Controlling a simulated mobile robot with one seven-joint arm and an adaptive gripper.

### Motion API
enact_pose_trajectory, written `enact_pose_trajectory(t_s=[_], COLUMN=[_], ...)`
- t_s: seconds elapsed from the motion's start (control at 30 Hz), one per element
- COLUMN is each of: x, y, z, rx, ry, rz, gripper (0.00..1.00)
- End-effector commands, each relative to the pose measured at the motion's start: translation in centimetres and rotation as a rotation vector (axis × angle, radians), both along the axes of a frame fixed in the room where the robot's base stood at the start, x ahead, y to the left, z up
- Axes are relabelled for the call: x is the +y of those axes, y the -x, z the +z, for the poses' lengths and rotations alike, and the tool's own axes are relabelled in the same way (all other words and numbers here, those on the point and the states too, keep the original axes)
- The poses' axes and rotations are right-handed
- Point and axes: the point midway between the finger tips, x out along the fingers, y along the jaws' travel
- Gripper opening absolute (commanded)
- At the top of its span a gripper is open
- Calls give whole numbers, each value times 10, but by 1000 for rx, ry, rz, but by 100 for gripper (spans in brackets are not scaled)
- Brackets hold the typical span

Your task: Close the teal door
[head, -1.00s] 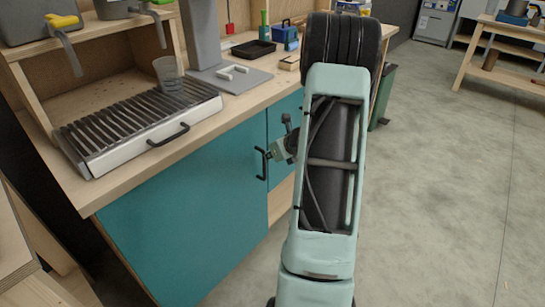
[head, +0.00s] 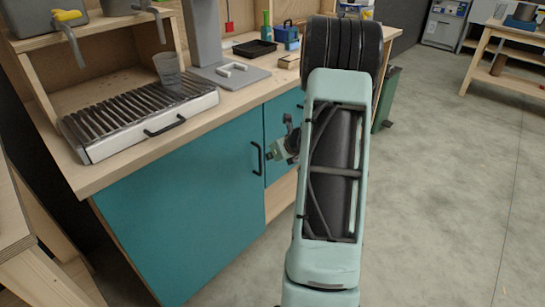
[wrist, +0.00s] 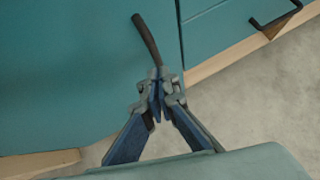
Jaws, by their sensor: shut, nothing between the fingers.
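The teal door (head: 185,215) is the large panel on the left of the cabinet front. It looks about flush with the neighbouring teal panel (head: 281,125), with a thin dark seam between them in the wrist view. Its black bar handle (head: 257,160) is near its right edge, and it also shows in the wrist view (wrist: 146,37). My gripper (wrist: 157,76) is shut and empty, close to one end of the handle; I cannot tell whether it touches. In the head view my gripper (head: 271,154) is small, just right of the handle, partly hidden by my arm.
The wooden worktop (head: 243,90) above carries a ribbed drainer tray (head: 140,115) with a clear cup (head: 168,68). A second black handle (wrist: 275,18) is on the neighbouring panel. The grey floor (head: 445,190) to the right is open.

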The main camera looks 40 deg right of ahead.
Motion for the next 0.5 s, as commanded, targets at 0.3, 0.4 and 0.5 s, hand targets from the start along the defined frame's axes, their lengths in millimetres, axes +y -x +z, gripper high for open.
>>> enact_pose_trajectory(t_s=[0.3,0.4,0.5], x=[-2,-2,-2], y=[49,60,67], z=[51,61,67], rx=[1,2,3], ry=[2,2,1], rz=[-2,-2,-2], gripper=[0,0,0])
